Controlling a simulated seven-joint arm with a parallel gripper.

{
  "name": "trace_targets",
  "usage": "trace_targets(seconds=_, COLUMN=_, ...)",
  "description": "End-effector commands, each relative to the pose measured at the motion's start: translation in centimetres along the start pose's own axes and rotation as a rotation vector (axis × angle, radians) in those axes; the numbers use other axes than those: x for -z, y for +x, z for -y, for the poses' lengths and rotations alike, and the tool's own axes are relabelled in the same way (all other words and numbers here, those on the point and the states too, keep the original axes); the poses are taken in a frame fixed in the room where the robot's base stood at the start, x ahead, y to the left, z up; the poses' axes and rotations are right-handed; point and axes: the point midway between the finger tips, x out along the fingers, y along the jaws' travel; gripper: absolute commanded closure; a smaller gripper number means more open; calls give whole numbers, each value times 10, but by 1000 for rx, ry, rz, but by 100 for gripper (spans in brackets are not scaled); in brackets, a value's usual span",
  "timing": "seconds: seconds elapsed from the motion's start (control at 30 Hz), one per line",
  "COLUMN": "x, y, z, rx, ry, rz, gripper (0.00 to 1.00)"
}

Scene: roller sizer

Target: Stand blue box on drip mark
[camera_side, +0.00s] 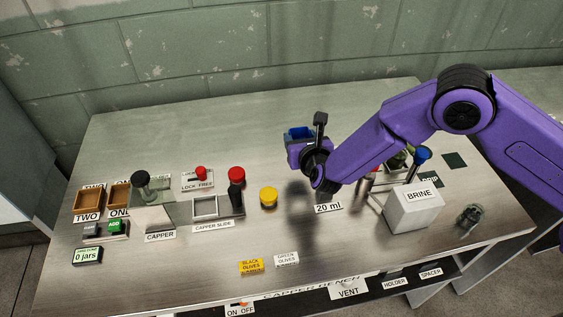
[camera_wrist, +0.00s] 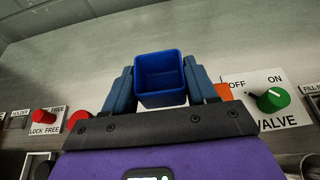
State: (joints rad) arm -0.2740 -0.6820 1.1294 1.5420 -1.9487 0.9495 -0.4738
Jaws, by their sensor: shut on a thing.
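The blue box (camera_wrist: 159,72) is a small open-topped bin, upright and empty as far as I can see in the wrist view. My gripper (camera_wrist: 160,88) is shut on it, one finger on each side. In the side view the blue box (camera_side: 299,133) is held above the bench, left of my wrist, and partly hidden by my gripper (camera_side: 300,145). A dark green patch with a partly hidden DRIP label (camera_side: 431,180) lies behind the BRINE box at the right. Another dark green square (camera_side: 455,160) lies farther back; I cannot tell which is the drip mark.
The white BRINE box (camera_side: 412,208) and a blue-topped post (camera_side: 423,154) stand near the label. A dark green object (camera_side: 469,216) lies at right. A yellow knob (camera_side: 268,197), red-topped lever (camera_side: 236,180) and capper (camera_side: 150,208) are left.

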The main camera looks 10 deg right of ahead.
Motion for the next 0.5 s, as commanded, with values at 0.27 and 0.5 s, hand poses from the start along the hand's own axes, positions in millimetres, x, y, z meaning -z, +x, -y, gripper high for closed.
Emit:
trace_targets(seconds=0.27, x=28, y=7, z=-11, rx=-1, ry=-3, rz=-1, gripper=72)
trace_targets(seconds=0.5, x=48, y=16, z=-12, rx=-2, ry=-1, rz=0, gripper=72)
